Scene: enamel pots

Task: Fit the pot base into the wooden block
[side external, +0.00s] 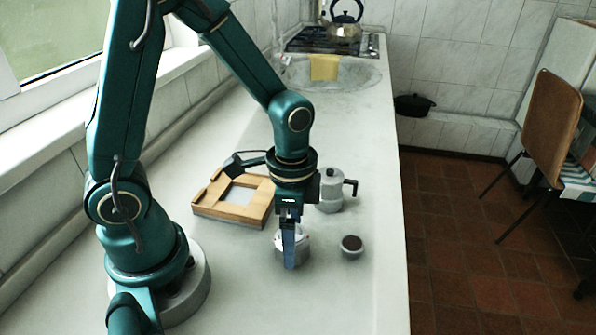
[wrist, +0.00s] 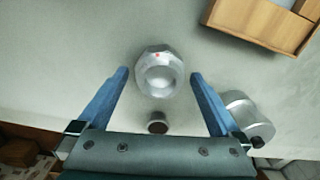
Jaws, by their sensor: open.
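The pot base (wrist: 158,72) is a silver, faceted metal cup with an open round top and a small red mark on its side. It stands on the worktop, and in the side view (side external: 278,243) it is partly hidden behind a finger. My gripper (wrist: 160,74) is open, its blue fingertips to the left and right of the base with a gap on each side; in the side view the gripper (side external: 289,258) points down at the base. The wooden block (side external: 232,212) lies flat behind it, a frame with a pale recessed middle; its corner shows in the wrist view (wrist: 250,20).
A silver moka pot top (side external: 331,192) with a black handle stands right of my gripper. A small metal cup with a dark top (side external: 351,247) stands near the worktop's right edge. The worktop (side external: 340,295) in front is clear. A sink and hob lie far back.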

